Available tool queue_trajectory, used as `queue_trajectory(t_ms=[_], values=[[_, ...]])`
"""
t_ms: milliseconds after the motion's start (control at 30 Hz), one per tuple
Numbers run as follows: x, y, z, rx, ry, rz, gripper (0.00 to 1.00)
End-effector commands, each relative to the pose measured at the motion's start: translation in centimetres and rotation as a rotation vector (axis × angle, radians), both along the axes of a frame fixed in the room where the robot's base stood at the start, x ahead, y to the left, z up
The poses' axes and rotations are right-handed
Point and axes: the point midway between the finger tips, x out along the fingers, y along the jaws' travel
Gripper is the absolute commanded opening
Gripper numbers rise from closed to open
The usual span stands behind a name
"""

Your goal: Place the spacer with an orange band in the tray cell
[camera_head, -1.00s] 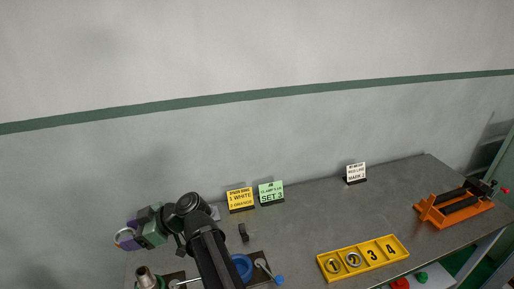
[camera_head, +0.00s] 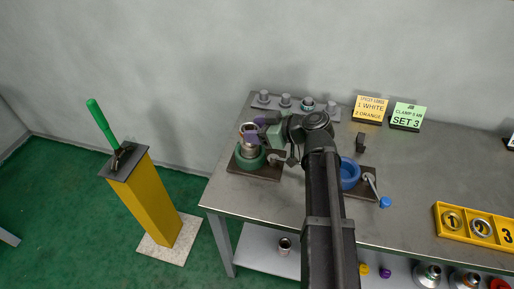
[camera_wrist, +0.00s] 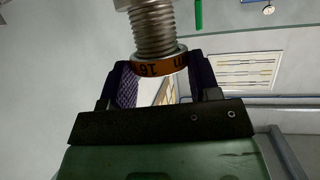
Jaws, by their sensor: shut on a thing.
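The spacer with an orange band (camera_wrist: 158,67) is between the purple fingers of my gripper (camera_wrist: 160,84), which is shut on it. In the head view my gripper (camera_head: 251,133) is at the top of the metal pipe (camera_head: 249,151) standing in the green vise (camera_head: 246,162). In the wrist view a threaded pipe end (camera_wrist: 152,28) lines up with the spacer; I cannot tell whether the spacer is still around it. The yellow tray (camera_head: 466,239) is at the right, partly out of frame.
A blue vise (camera_head: 349,172) with a blue-knobbed handle stands right of my arm. A rack with several pegs (camera_head: 285,104) is behind. Yellow (camera_head: 370,109) and green (camera_head: 407,116) signs stand at the back. A yellow post (camera_head: 153,205) with a green lever stands left of the table.

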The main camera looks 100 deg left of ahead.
Motion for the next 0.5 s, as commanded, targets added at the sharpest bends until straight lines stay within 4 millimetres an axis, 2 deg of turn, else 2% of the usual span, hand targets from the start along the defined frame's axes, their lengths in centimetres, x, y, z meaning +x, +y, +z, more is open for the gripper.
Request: queue_trajectory(t_ms=[200, 500], values=[[0.0, 0.0, -4.0, 0.000, 0.000, 0.000, 0.11], [0.0, -0.1, -3.9, 0.000, -0.004, 0.002, 0.11]])
